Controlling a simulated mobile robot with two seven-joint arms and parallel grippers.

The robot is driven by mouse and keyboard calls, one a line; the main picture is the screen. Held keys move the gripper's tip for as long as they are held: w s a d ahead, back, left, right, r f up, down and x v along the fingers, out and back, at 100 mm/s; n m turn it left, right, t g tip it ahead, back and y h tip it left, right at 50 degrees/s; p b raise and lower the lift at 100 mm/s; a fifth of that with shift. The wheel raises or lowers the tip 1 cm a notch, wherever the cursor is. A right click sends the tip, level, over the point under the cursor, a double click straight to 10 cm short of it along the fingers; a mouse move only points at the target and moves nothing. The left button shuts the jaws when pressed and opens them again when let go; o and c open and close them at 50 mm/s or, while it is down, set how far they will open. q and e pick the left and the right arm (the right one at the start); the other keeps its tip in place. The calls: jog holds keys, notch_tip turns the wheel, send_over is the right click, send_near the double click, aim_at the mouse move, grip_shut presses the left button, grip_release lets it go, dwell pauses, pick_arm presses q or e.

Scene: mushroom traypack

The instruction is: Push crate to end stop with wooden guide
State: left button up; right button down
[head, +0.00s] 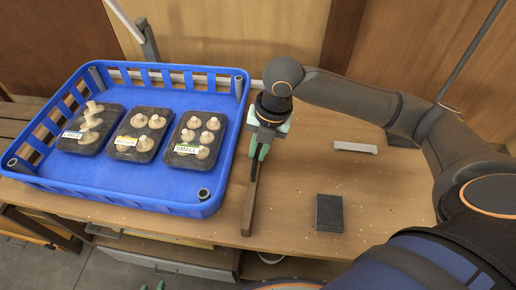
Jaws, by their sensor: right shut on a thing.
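The blue crate (110,196) stands on the left part of the wooden table. It holds three dark trays of mushrooms. The wooden guide (247,206), a long narrow bar, lies just right of the crate's right wall, with a narrow gap visible near its front end. My right gripper (258,152) is shut on the far part of the guide, its green fingers pointing down. I cannot clearly identify the end stop.
The trays carry labels, one reading SMALL (196,141). A dark block (329,213) and a white bar (355,146) lie on the table (290,180) to the right. A grey upright (148,42) stands behind the crate. Small crumbs dot the table, otherwise clear around the block.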

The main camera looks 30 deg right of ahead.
dwell(0.8)
jog(key=shift+w+a+r+p, duration=0.15)
jog(key=shift+a+r+p, duration=0.05)
jog(key=shift+p, duration=0.15)
jog(key=shift+w+a+f+p, duration=0.15)
jog(key=shift+w+a+p, duration=0.8)
jog(key=shift+a, duration=0.15)
jog(key=c, duration=0.9)
grip_release()
pick_arm(q)
jog(key=shift+s+a+r, duration=0.35)
jog(key=shift+a+r, duration=0.3)
jog(key=shift+a, duration=0.05)
pick_arm(e)
jog(key=shift+s, duration=0.1)
